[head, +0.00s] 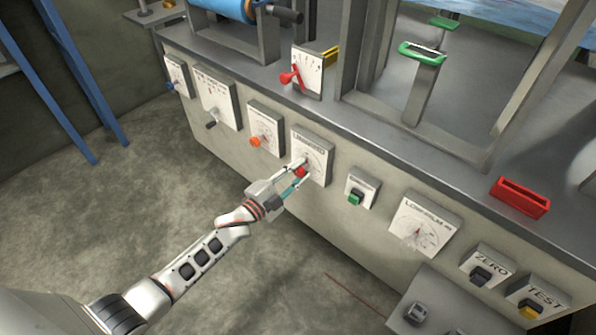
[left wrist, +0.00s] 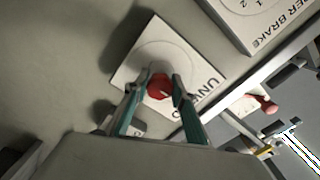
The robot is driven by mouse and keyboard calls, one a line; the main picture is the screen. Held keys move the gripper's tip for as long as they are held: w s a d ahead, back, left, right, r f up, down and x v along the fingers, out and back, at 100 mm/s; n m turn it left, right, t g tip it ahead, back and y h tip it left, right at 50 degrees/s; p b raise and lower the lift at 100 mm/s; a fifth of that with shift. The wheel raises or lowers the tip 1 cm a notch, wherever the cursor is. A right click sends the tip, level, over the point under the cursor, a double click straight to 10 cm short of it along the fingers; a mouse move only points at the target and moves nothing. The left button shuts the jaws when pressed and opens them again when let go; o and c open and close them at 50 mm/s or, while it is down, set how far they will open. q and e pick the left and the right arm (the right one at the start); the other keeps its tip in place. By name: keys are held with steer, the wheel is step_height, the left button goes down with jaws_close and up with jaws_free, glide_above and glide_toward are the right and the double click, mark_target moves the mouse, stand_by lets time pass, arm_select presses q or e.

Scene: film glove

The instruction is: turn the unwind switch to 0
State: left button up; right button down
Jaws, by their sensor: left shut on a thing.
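The unwind switch is a red knob (head: 300,172) on a white dial plate (head: 318,151) on the front panel of the machine. In the left wrist view the knob (left wrist: 160,87) sits in the middle of its plate (left wrist: 190,60), whose lettering starts "UNW". My left gripper (head: 298,174) reaches the plate from below left. Its two teal fingers (left wrist: 153,92) are shut on the red knob, one on each side. The fingers hide part of the knob, and I cannot read where it points. My right gripper is not in view.
An orange knob (head: 255,142) is left of the switch and a green button (head: 355,198) right of it. A red lever (head: 290,77) stands above on the ledge. The floor (head: 120,210) at left is clear.

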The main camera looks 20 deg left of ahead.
arm_select(q)
steer(key=o, duration=1.1)
steer(key=v, duration=1.2)
